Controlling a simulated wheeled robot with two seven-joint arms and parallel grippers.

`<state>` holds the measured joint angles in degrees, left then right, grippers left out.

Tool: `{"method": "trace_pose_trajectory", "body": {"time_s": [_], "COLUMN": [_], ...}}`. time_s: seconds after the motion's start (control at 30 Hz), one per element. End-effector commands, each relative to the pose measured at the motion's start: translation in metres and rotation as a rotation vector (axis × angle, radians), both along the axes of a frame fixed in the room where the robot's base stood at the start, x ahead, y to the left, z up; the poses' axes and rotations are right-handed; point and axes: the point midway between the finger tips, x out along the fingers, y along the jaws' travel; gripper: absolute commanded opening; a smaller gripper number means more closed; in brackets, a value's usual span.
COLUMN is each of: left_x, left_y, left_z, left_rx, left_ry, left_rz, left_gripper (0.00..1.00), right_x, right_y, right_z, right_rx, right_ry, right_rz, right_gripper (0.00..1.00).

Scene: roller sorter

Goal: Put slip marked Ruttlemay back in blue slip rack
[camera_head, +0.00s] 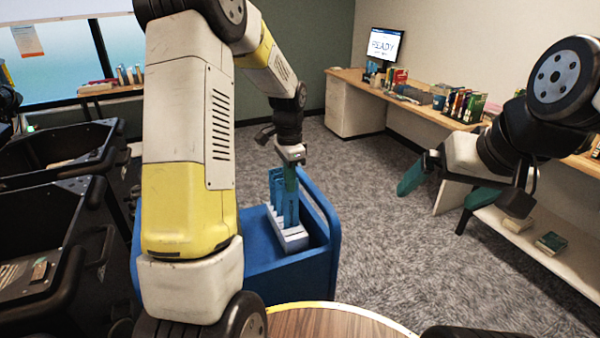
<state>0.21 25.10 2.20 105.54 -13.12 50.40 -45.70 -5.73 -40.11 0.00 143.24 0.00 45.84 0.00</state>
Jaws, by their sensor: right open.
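Tall blue slips (277,188) stand upright in a pale slotted rack (292,240) on a blue cart (262,285). My left gripper (290,184) points down at the top of the slips, with its teal fingers close against or around one of them. I cannot tell whether it is shut on a slip. No marking is readable, so I cannot tell which slip is Ruttlemay.
Black bins (55,205) stand at the left. A wooden desk (425,108) along the right wall carries books and a monitor (384,44) reading "READY". Books lie on the lower shelf (535,228). A round wooden top (325,322) is at the front. Carpet between cart and desk is clear.

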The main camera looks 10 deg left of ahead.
Motion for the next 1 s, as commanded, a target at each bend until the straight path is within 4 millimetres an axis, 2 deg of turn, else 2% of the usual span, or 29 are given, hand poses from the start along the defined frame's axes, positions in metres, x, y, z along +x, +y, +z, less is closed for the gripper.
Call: {"method": "trace_pose_trajectory", "body": {"time_s": [0.53,0.87,0.9,1.0], "left_x": [0.000,0.000,0.000,0.000], "left_y": [0.000,0.000,0.000,0.000], "left_z": [-0.019,-0.021,-0.021,-0.021], "left_rx": [0.001,0.000,0.000,0.000], "left_ry": [0.001,0.000,0.000,0.000], "left_rz": [0.000,0.000,0.000,0.000], "left_gripper": [0.00,0.00,0.09,0.27], "right_x": [0.000,0.000,0.000,0.000], "right_y": [0.000,0.000,0.000,0.000], "right_z": [0.000,0.000,0.000,0.000], "right_rx": [0.000,0.000,0.000,0.000], "right_ry": [0.000,0.000,0.000,0.000], "right_rz": [0.000,0.000,0.000,0.000], "right_gripper": [1.00,1.00,1.00,1.00]}}
